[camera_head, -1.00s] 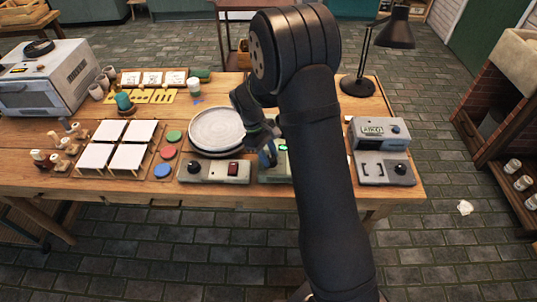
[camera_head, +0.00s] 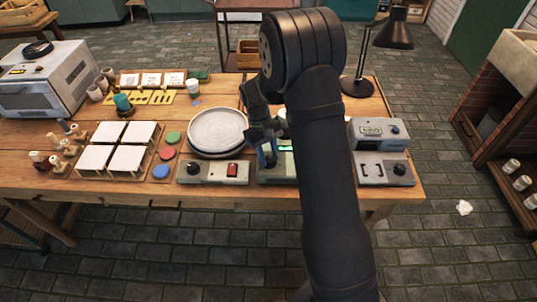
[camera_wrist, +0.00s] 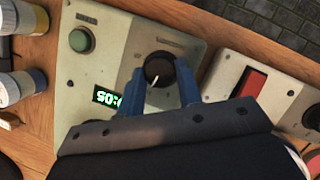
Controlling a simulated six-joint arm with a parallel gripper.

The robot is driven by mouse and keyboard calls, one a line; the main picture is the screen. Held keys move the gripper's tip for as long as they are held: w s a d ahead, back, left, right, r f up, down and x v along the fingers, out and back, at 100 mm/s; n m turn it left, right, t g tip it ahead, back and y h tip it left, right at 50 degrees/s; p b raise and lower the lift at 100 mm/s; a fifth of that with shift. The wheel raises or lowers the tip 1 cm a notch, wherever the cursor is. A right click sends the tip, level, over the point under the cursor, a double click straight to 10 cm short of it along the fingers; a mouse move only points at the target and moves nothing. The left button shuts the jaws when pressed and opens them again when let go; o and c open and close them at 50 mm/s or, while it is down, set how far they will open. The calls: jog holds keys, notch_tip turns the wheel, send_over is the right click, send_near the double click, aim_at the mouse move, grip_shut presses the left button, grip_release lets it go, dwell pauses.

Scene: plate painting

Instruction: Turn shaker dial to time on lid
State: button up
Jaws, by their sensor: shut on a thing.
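My gripper (camera_wrist: 162,86) has its blue fingers shut on a round black dial (camera_wrist: 158,66), one finger on each side. The dial's white mark points down and slightly left in the wrist view. The dial sits on a pale grey-green control box (camera_wrist: 115,58) with a green button (camera_wrist: 81,40) and a lit green display (camera_wrist: 107,97). The display's digits look like "50:", and my gripper hides part of them. In the head view my gripper (camera_head: 267,153) is over the control box (camera_head: 272,175), mostly hidden by my arm. I cannot make out a time on any lid.
A second box with a red switch (camera_wrist: 250,82) stands close beside the dial. Jars (camera_wrist: 22,86) stand at the wrist view's left. A round grey plate (camera_head: 218,130) lies behind the boxes. A grey device (camera_head: 378,132) stands right of my arm.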

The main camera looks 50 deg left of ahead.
jog(key=o, duration=1)
jog(key=shift+r, duration=0.1)
jog(key=v, duration=1.7)
jog(key=shift+a+r, duration=0.1)
jog(key=shift+r, duration=0.05)
jog(key=x, duration=1.7)
jog(key=shift+f, duration=0.3)
jog(key=shift+r, duration=0.1)
